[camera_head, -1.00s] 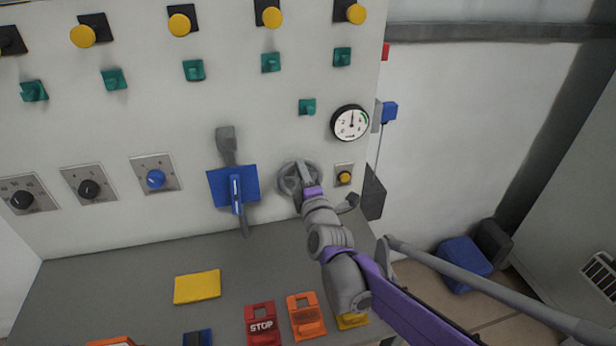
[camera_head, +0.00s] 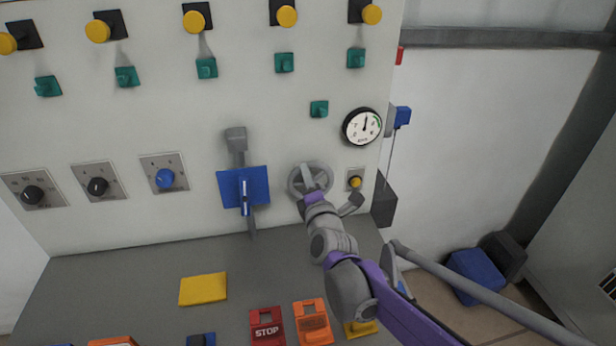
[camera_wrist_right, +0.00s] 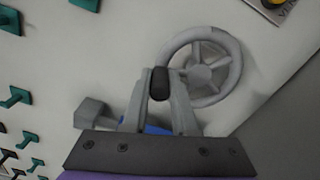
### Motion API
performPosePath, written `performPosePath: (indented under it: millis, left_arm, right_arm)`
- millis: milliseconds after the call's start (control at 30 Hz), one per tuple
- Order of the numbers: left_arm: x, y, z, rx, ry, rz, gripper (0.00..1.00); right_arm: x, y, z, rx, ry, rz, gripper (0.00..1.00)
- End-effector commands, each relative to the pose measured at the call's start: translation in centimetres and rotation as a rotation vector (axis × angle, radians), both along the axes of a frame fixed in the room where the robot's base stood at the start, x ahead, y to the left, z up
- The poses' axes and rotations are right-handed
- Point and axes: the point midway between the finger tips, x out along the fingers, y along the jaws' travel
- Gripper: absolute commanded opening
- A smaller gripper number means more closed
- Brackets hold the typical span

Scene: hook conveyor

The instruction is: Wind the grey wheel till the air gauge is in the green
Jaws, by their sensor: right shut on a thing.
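The grey wheel (camera_head: 325,172) is a spoked handwheel on the front of the pale panel. My right gripper (camera_head: 306,178) is at the wheel. In the right wrist view the wheel (camera_wrist_right: 234,78) shows its hub and spokes, and my right gripper (camera_wrist_right: 160,88) is shut on a dark handle (camera_wrist_right: 161,83) at the rim's left side. The air gauge (camera_head: 362,126) is a round white dial with a black rim, up and right of the wheel. Its needle points nearly straight up, left of the green band at the upper right. My left gripper is not in view.
A blue plate with a grey lever (camera_head: 236,140) is left of the wheel. A yellow button (camera_head: 355,182) is close on its right. Green hooks and yellow knobs line the panel above. The grey ledge below holds a yellow pad (camera_head: 203,289) and a red STOP tag (camera_head: 267,327).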

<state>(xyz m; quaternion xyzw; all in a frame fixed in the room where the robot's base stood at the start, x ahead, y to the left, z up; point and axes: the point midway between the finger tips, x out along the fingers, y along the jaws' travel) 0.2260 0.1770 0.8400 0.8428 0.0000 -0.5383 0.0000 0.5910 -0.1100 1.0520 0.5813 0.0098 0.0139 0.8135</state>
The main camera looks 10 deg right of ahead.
Motion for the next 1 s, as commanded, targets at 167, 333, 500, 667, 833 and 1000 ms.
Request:
performPosePath:
  millis: [167, 333, 500, 667, 833, 1000]
  left_arm:
    - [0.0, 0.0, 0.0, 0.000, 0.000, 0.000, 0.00]
    - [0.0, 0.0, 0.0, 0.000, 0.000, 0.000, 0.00]
    - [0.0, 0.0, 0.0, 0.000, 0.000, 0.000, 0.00]
    - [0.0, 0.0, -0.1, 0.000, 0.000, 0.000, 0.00]
    - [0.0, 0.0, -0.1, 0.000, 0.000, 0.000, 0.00]
    - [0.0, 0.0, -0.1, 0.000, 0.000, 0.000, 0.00]
  right_arm:
    - [0.0, 0.0, 0.0, 0.000, 0.000, 0.001, 0.55]
    - [0.0, 0.0, 0.0, 0.000, 0.000, 0.001, 0.56]
    - [-0.2, 0.0, 0.0, 0.000, 0.000, 0.000, 0.56]
    - [-2.1, -0.1, 0.0, 0.000, 0.000, 0.001, 0.56]
    - [-5.7, -0.2, 0.0, 0.001, 0.000, 0.001, 0.56]
    - [-8.7, -0.2, 0.0, 0.001, 0.001, 0.002, 0.56]
